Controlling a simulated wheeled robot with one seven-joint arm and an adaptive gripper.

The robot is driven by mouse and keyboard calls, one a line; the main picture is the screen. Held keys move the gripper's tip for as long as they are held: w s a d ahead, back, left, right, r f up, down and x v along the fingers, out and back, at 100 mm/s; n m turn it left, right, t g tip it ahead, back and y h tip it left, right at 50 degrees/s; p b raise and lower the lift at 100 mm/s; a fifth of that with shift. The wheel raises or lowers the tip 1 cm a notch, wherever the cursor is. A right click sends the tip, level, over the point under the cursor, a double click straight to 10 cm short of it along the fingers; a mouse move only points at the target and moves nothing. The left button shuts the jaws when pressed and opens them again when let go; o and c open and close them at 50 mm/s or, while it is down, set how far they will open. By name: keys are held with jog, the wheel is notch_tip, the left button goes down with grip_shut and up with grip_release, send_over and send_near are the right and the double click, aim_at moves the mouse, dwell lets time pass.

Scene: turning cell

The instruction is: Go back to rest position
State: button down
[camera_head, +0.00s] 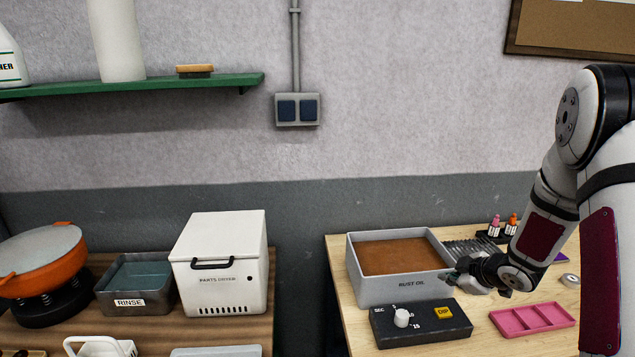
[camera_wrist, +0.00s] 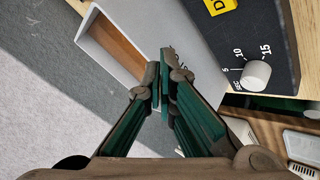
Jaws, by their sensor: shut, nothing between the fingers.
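My gripper (camera_wrist: 163,82) is shut and empty, with its two fingers together in the wrist view. In the head view my gripper (camera_head: 453,278) is at the front right side of the grey rust oil bath (camera_head: 385,291), over or against its wall; I cannot tell if it touches. My arm comes in from the right, bent downward. The bath holds brown liquid and also shows in the wrist view (camera_wrist: 182,30) beyond the fingertips. A black control box (camera_head: 425,328) with a white dial and a yellow DIP button stands in front of the bath.
A pink divided tray (camera_head: 531,319) lies right of the control box. On the left bench are a white parts dryer (camera_head: 222,264), a rinse tub (camera_head: 138,287) and an orange round bowl (camera_head: 41,262). A gap separates the benches.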

jog(key=s+a+r+m+h+b, duration=0.1)
jog(key=s+a+r+m+h, duration=0.15)
jog(key=r, duration=0.75)
jog(key=s+a+r+m+h+b, duration=0.15)
jog(key=s+r+m, duration=0.25)
jog(key=r, duration=0.6)
jog(key=s+a+r+m+g+y, duration=0.1)
jog(key=s+a+m, duration=0.1)
jog(key=s+a, duration=0.5)
jog(key=s+a+r+m+g+y+b, duration=0.1)
jog(key=s+a, duration=0.7)
jog(key=s, duration=0.8)
jog(key=shift+a+r+m+g+y, duration=0.2)
jog(key=shift+a+m+g+y, duration=0.15)
jog(key=shift+m+g, duration=0.5)
dwell(2.8)
